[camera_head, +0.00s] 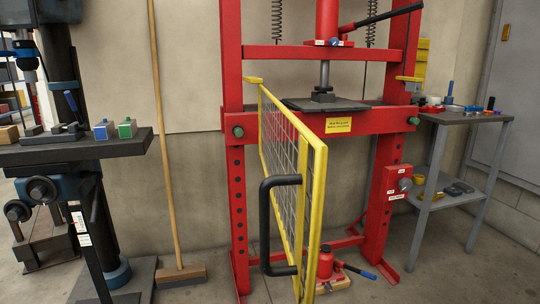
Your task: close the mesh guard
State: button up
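The mesh guard (284,158) is a yellow frame with wire mesh, hinged at the left post of the red press (229,130). It stands open, swung out toward me, so I see it at a steep angle. A black bar handle (265,225) is fixed upright near its free edge. A yellow catch (409,79) sits on the right post of the press. The press opening behind the guard shows a dark plate (325,104) under the ram. My gripper is not in view.
A blue drill press (62,85) with a dark table (80,148) stands at left. A broom (172,180) leans on the wall. A grey side table (465,116) with small items stands at right. A red bottle jack (325,264) is on the floor behind the guard's free edge.

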aim_at(306, 295)
jog(key=k+j, duration=0.15)
jog(key=j, duration=0.25)
jog(key=k+j+z, duration=0.1)
jog(key=j, duration=0.25)
jog(key=k+j, duration=0.3)
jog(key=i+j+z, duration=0.05)
jog(key=j, duration=0.05)
